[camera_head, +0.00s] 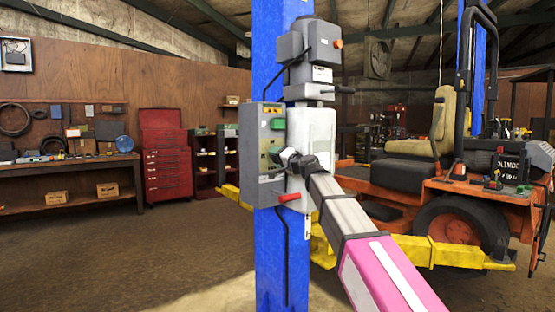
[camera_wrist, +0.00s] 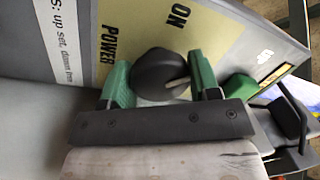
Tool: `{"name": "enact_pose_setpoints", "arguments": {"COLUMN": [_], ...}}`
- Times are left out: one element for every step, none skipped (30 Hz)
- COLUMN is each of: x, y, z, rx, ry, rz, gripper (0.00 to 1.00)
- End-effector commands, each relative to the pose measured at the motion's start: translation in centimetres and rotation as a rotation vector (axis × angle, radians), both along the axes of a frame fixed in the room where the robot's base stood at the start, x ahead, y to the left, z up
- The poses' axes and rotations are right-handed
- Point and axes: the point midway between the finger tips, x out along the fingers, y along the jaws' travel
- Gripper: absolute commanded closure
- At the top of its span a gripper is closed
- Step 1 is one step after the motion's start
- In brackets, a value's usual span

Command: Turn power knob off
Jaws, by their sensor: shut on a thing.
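The power knob (camera_wrist: 158,70) is a round black knob on a yellow plate marked ON and POWER in the wrist view. My gripper (camera_wrist: 161,78) has its green fingers on either side of the knob and is shut on it. In the head view my gripper (camera_head: 287,158) reaches the front of the grey control box (camera_head: 247,155) on the blue lift post (camera_head: 268,60). There my gripper hides the knob. The knob's exact pointing direction is hard to tell.
A red-handled lever (camera_head: 289,198) sticks out low on the box. A green part (camera_wrist: 240,87) sits right of the knob. Yellow lift arms (camera_head: 430,252) and an orange mower (camera_head: 460,215) stand behind on the right. Open floor lies left, before a red tool chest (camera_head: 166,165).

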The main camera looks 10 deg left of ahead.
Motion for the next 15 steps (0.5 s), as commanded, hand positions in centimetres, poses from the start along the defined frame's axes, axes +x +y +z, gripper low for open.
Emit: {"name": "enact_pose_setpoints", "arguments": {"x": [-0.05,-0.06,-0.06,-0.06,-0.06,-0.05,-0.05,-0.05,-0.06,-0.06,-0.06,-0.05,-0.04,-0.05,-0.04], "y": [-0.01,-0.01,0.00,0.00,-0.01,-0.01,-0.01,-0.01,-0.02,-0.02,-0.02,-0.02,-0.03,-0.03,-0.03], "z": [-0.02,-0.03,-0.03,-0.03,-0.03,-0.04,-0.03,-0.03,-0.04,-0.04,-0.04,-0.03,-0.03,-0.03,-0.03], "rx": [0.030,0.048,0.072,0.090,0.109,0.134,0.152,0.170,0.193,0.211,0.228,0.250,0.266,0.282,0.302], "ry": [0.034,0.056,0.084,0.106,0.127,0.156,0.178,0.198,0.227,0.247,0.267,0.292,0.312,0.330,0.353], "rz": [0.000,-0.001,0.000,-0.001,-0.001,-0.001,-0.002,-0.001,-0.001,0.000,-0.001,-0.002,-0.002,-0.002,-0.002], "gripper": [0.67,0.67,0.67,0.67,0.67,0.67,0.67,0.67,0.67,0.67,0.67,0.67,0.67,0.67,0.67]}}
